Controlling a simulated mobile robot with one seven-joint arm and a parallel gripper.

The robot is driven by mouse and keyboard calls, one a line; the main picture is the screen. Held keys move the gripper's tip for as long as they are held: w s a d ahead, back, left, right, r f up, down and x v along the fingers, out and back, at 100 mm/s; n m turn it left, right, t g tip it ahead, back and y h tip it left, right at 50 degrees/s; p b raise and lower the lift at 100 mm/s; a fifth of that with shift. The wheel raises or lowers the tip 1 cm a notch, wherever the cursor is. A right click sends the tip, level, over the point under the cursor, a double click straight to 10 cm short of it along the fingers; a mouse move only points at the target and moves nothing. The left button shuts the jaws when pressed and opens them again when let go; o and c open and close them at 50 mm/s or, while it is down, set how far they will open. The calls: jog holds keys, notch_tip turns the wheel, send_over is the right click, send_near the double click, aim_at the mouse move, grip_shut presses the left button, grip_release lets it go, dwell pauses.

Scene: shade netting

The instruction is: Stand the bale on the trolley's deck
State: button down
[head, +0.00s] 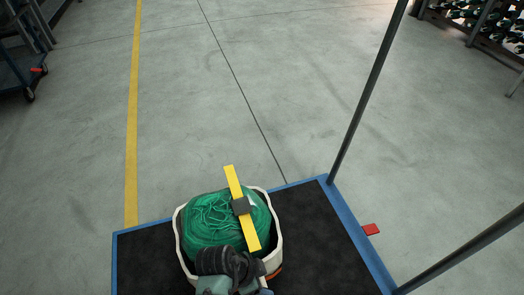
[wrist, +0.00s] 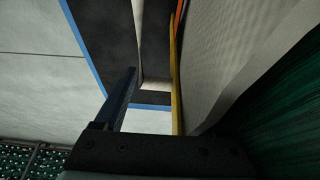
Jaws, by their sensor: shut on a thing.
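The bale (head: 205,222) is bundled green netting inside a pale woven wrap, low in the head view over the trolley's deck (head: 320,245). A yellow bar (head: 234,182) with a dark block in its middle crosses the bale's top. My dark wrist comes in from the bottom edge and hides the bale's near side. My gripper (wrist: 150,95) is shut on the bale; its dark blue finger shows in the wrist view, with the bale's pale side (wrist: 235,55) close at right. The bale looks upright. Its underside is hidden, so I cannot tell whether it touches the deck.
The deck has a black top and a blue rim. Two grey posts (head: 368,90) rise on its right side, beside a red pedal (head: 371,229). Another blue trolley (head: 15,75) stands upper left. Racks (head: 485,30) fill the upper right. The grey floor between is clear.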

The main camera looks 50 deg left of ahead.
jog(key=shift+w+a+f, duration=0.1)
jog(key=shift+a+f, duration=0.05)
jog(key=shift+f, duration=0.35)
jog(key=shift+r, duration=0.1)
grip_release()
jog(key=shift+f, duration=0.2)
jog(key=shift+r, duration=0.1)
jog(key=p+v, duration=0.6)
jog(key=v, duration=0.6)
jog(key=shift+s, duration=0.2)
